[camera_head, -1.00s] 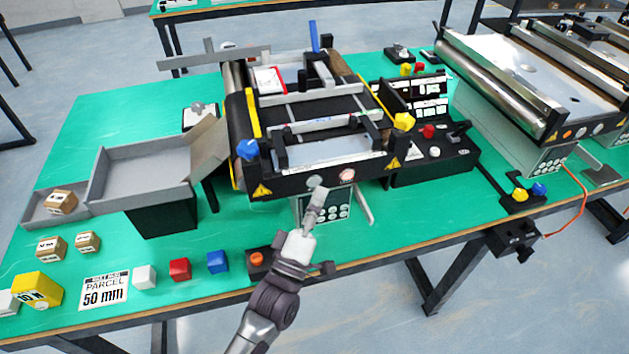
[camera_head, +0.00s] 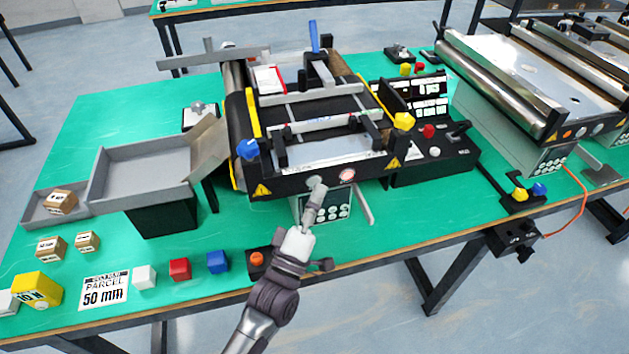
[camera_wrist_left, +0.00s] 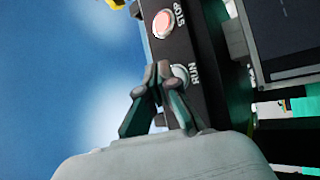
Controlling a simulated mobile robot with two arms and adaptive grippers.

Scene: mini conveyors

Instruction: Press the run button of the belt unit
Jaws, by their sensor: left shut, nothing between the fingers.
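The belt unit (camera_head: 300,183) stands in the middle of the green table with its black front panel toward me. The run button (camera_wrist_left: 181,75) is a pale round button beside the printed word RUN in the left wrist view. In the head view it (camera_head: 313,180) shows just above my fingertips. The reddish stop button (camera_wrist_left: 163,23) is beside it on the panel and also shows in the head view (camera_head: 347,174). My left gripper (camera_wrist_left: 161,72) is shut and empty, its tips overlapping the run button's edge. I cannot tell whether they touch it. My right gripper is out of view.
A keypad box (camera_head: 330,207) sits under the panel, close to my gripper. An orange button box (camera_head: 257,259) and coloured cubes lie along the front edge. A grey tray (camera_head: 140,203) stands left. A black control box (camera_head: 435,165) stands right.

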